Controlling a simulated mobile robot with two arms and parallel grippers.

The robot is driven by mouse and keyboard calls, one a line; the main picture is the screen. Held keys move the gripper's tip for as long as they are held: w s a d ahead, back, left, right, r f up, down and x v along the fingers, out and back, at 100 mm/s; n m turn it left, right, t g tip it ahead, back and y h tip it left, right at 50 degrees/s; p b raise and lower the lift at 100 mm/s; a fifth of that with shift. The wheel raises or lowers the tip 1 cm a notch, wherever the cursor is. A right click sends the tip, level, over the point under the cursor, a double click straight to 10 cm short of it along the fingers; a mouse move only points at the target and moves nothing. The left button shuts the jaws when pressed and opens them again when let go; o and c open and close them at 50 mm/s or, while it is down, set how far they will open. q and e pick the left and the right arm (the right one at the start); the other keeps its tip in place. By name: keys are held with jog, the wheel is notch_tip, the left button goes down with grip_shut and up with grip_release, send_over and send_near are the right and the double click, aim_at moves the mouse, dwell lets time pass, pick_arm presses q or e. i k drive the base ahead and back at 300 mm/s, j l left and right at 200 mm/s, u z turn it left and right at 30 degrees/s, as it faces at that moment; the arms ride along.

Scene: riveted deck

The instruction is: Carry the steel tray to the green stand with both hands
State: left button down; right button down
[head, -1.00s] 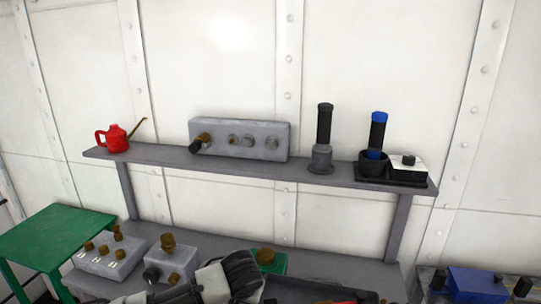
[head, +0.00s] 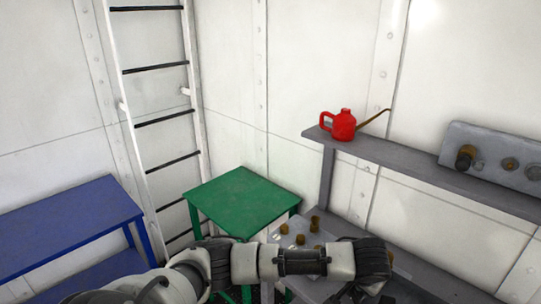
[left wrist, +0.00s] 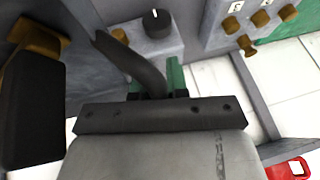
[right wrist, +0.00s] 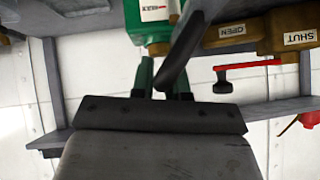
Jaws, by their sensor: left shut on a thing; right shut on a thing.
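The green stand (head: 240,198) is a low flat-topped table near the corner, left of the grey bench. My left gripper (left wrist: 160,78) is shut around a dark curved bar (left wrist: 138,62) that looks like a handle of the steel tray. My right gripper (right wrist: 161,80) is shut on a similar dark curved bar (right wrist: 181,50). I cannot clearly make out the tray's body in any view. In the head view my own arm crosses the bottom, and neither set of fingertips shows.
A blue table (head: 70,215) stands left, a white ladder (head: 160,115) behind. The grey shelf (head: 420,170) carries a red oil can (head: 343,125) and a grey knobbed panel (head: 492,155). Below, a switch box (head: 300,236) stands beside the green stand. The stand's top looks bare.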

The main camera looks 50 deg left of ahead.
aim_at(241, 197)
jog(key=j, duration=2.2)
jog(key=i+j, duration=0.15)
jog(key=j, duration=0.95)
jog(key=i+j, duration=0.15)
jog(key=j, duration=0.15)
jog(key=i+j, duration=0.1)
jog(key=j, duration=0.25)
jog(key=i+j, duration=0.15)
jog(key=j, duration=0.15)
